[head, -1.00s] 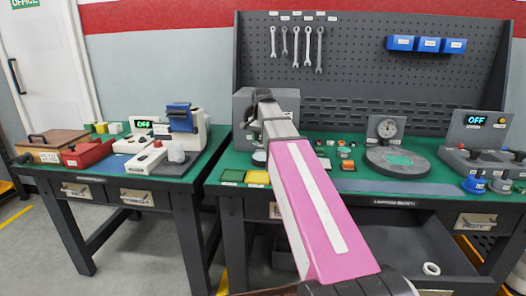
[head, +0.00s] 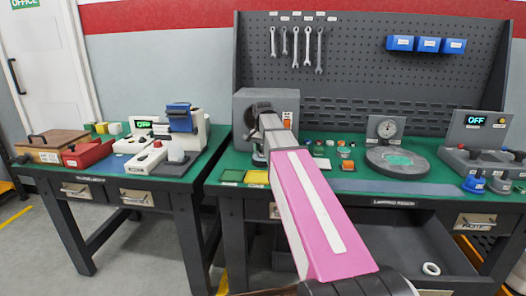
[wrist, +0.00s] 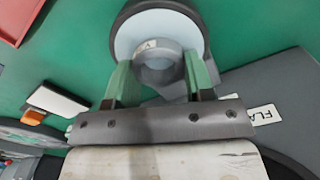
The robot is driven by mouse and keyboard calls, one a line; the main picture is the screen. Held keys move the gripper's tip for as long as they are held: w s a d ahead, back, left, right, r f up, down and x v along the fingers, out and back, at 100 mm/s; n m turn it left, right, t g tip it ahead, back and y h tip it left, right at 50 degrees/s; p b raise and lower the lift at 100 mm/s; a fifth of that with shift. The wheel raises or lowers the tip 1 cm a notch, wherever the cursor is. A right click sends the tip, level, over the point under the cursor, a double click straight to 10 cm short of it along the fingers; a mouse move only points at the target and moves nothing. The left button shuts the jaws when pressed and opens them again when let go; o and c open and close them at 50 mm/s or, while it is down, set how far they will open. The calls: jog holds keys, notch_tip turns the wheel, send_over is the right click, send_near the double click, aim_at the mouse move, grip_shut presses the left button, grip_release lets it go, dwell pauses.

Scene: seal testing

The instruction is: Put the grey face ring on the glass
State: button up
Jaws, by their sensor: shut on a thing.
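In the wrist view, the grey face ring (wrist: 158,66) is between the two green fingers of my gripper (wrist: 158,76), which is shut on it. The ring is over the pale blue, dark-rimmed glass (wrist: 128,36). Pale glass shows around the far side of the ring; the near side is hidden by the fingers and gripper body. I cannot tell whether the ring touches the glass. In the head view, my gripper is in front of the grey box at the left of the main bench, and the ring is not made out.
The grey box (head: 242,112) stands close behind my gripper. Yellow and green pads (head: 256,177) lie at the bench's front edge. Several small parts (head: 344,151) and a dial gauge on a round plate (head: 388,165) lie to the right. A left bench (head: 120,175) holds boxes and devices.

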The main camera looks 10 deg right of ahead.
jog(key=shift+f, duration=0.15)
jog(key=o, duration=1.1)
jog(key=shift+c, duration=0.2)
notch_tip(320, 180, up, 12)
